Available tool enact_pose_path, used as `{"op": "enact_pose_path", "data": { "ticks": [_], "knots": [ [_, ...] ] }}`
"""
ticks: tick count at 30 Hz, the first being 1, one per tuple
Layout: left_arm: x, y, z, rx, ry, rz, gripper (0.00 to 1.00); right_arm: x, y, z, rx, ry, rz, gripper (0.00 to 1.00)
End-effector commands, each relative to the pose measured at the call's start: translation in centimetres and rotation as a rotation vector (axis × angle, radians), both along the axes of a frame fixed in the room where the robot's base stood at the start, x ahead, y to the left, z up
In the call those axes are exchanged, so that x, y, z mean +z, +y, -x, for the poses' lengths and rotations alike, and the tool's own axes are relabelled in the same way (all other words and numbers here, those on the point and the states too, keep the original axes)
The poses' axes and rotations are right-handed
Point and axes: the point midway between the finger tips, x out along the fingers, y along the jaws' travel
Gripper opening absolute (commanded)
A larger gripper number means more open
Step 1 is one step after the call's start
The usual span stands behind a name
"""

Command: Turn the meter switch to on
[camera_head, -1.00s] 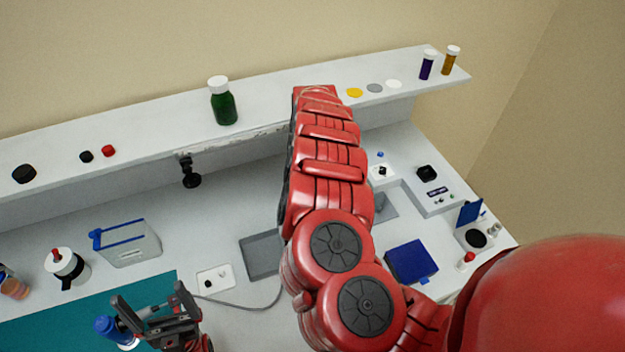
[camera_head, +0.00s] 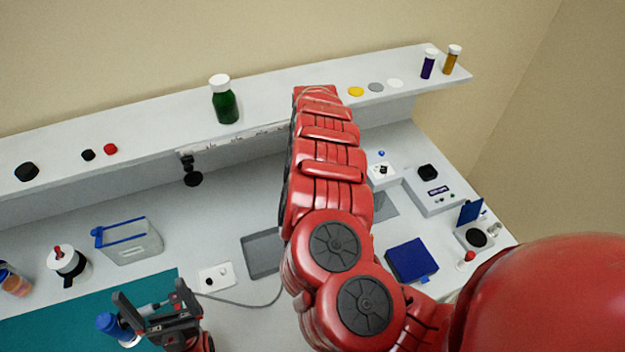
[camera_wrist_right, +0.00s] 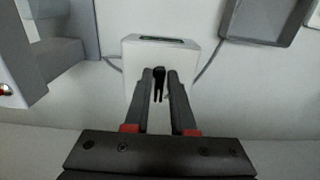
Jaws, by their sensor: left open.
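In the right wrist view, a pale box (camera_wrist_right: 143,53) with a dark display slot on top looks like the meter. A black lever-like switch (camera_wrist_right: 159,90) stands on its front. My right gripper (camera_wrist_right: 162,74) has its two dark fingers close to the box, one on each side of the switch, with a narrow gap still showing; I cannot tell whether they touch it. In the head view my right arm hides this gripper and the box. My left gripper (camera_head: 150,292) is open at the lower left, above the teal mat (camera_head: 50,325), near a blue-capped item (camera_head: 107,322).
A shelf (camera_head: 270,112) with a green bottle (camera_head: 226,104) runs along the back. A clear bin (camera_head: 132,246), a small white panel (camera_head: 217,277) with a cable, and a blue square (camera_head: 410,260) stand on the bench. In the wrist view a grey fixture (camera_wrist_right: 60,55) stands left of the box.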

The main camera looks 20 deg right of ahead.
Motion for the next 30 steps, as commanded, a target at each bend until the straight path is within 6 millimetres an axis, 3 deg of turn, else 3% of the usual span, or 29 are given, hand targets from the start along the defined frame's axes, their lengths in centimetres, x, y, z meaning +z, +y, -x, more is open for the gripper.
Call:
{"op": "enact_pose_path", "data": {
  "ticks": [1,3,14,17,30],
  "knots": [
    [0.0,0.0,0.0,0.000,0.000,0.000,1.00,0.0,0.0,0.0,0.000,-0.001,0.000,0.35],
    [0.0,0.0,0.0,0.000,0.000,0.000,1.00,0.0,0.0,-0.1,0.000,-0.002,0.000,0.45],
    [0.6,0.0,0.0,0.000,0.000,0.000,1.00,0.8,0.0,-0.1,0.001,-0.004,0.000,0.45],
    [2.0,0.0,0.0,0.000,0.000,0.000,1.00,2.4,0.0,-0.1,0.001,-0.004,0.000,0.45],
    [11.2,0.0,0.0,0.000,0.000,0.000,1.00,13.4,0.0,-0.1,0.000,-0.003,0.000,0.45]
  ]
}}
